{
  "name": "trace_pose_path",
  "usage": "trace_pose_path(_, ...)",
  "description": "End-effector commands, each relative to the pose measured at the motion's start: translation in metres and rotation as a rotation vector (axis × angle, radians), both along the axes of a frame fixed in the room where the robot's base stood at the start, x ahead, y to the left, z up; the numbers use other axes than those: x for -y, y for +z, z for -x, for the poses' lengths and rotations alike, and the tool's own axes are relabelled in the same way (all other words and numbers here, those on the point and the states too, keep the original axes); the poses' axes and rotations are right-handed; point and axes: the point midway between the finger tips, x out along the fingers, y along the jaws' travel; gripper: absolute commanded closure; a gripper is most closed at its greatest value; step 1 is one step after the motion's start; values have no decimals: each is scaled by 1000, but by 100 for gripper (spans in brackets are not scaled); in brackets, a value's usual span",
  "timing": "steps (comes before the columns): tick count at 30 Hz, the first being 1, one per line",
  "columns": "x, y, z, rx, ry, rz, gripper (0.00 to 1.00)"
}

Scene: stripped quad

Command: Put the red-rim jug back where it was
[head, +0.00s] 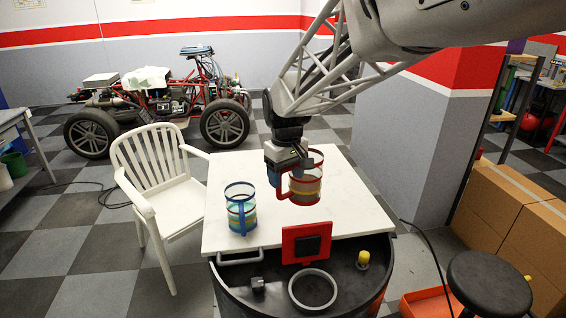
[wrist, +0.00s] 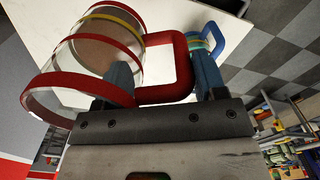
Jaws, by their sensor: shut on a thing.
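The red-rim jug (head: 308,185) is clear-walled with red bands and a red handle, and shows a yellowish band inside. It is at my gripper (head: 284,166), over the white table top. In the wrist view the jug (wrist: 88,68) is at left, tilted in the picture, with its red handle (wrist: 183,68) between the two fingers of my gripper (wrist: 165,78). My gripper is shut on the handle. I cannot tell whether the jug's base touches the table. A blue-rim jug (head: 240,212) stands upright on the table to the left; its blue handle (wrist: 238,36) shows in the wrist view.
The white table top (head: 350,205) is clear right of the jugs. A red square with a black pad (head: 307,245) is at its front edge. A grey ring (head: 312,289) and yellow knob (head: 363,259) are on the black base. A white chair (head: 160,175) stands left.

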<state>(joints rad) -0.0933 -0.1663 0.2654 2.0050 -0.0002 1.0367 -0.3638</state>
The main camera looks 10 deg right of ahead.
Motion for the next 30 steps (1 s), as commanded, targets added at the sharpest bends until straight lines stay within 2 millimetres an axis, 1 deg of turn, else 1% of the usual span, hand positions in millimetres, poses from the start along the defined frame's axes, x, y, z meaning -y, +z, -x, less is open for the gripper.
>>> trace_pose_path(1, 10, -3, -6, -1, -30, 0, 75)
trace_pose_path(6, 43, -9, -25, -1, -132, 0, 75)
trace_pose_path(18, 121, -27, -58, 0, -359, 1, 75)
trace_pose_path(24, 146, -32, -66, 1, -429, 1, 75)
trace_pose_path(30, 155, -34, -69, 1, -457, 1, 75)
